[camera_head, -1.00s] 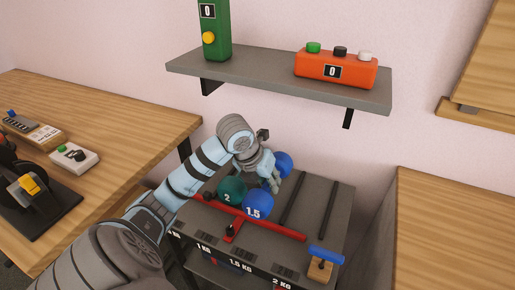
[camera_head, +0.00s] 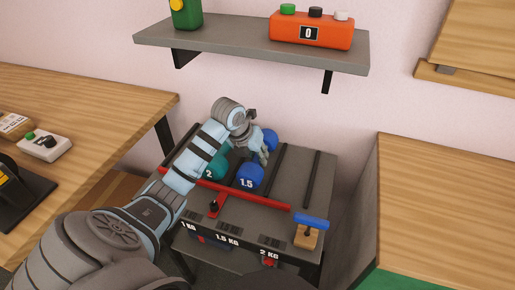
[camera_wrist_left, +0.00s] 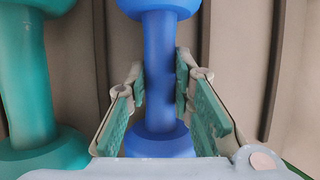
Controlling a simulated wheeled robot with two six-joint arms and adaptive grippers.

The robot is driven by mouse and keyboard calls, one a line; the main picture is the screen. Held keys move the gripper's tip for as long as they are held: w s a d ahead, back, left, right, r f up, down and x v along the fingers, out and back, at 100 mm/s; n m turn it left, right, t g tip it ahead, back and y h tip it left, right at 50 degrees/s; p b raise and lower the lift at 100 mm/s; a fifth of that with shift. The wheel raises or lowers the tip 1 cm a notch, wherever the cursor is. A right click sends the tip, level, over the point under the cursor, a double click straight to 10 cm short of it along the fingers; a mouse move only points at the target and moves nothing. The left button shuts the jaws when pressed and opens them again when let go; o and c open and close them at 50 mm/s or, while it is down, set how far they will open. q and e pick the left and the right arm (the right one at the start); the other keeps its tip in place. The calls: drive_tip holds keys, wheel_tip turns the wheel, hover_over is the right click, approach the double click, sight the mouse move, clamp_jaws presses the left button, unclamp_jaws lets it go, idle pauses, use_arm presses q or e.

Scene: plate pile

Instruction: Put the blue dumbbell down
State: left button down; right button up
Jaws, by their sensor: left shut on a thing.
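The blue dumbbell (camera_head: 250,177), marked 1.5, is on or just above the grey top of the rack (camera_head: 290,178), behind the red bar (camera_head: 225,192). I cannot tell whether it touches the top. My left gripper (camera_head: 261,155) is shut on its handle from above. In the left wrist view, the blue handle (camera_wrist_left: 160,75) stands between the two green-padded fingers (camera_wrist_left: 160,95). A teal dumbbell (camera_head: 217,170), marked 2, lies just left of it, partly hidden by my arm. It also shows in the left wrist view (camera_wrist_left: 22,80). My right gripper is not in view.
Dark rails (camera_head: 309,180) run along the rack top, with free room right of the blue dumbbell. A blue-topped handle (camera_head: 311,222) stands at the front right corner. Wooden tables flank the rack. A wall shelf (camera_head: 235,48) above holds an orange box (camera_head: 312,31).

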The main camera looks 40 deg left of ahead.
use_arm(q)
drive_tip(key=shift+w+a, duration=0.1)
drive_tip(key=shift+w, duration=0.15)
drive_tip(key=c, duration=1.8)
unclamp_jaws()
drive_tip(key=shift+s+f, duration=0.15)
drive_tip(key=shift+f, duration=0.05)
drive_tip(key=o, duration=0.4)
drive_tip(key=shift+r, duration=0.1)
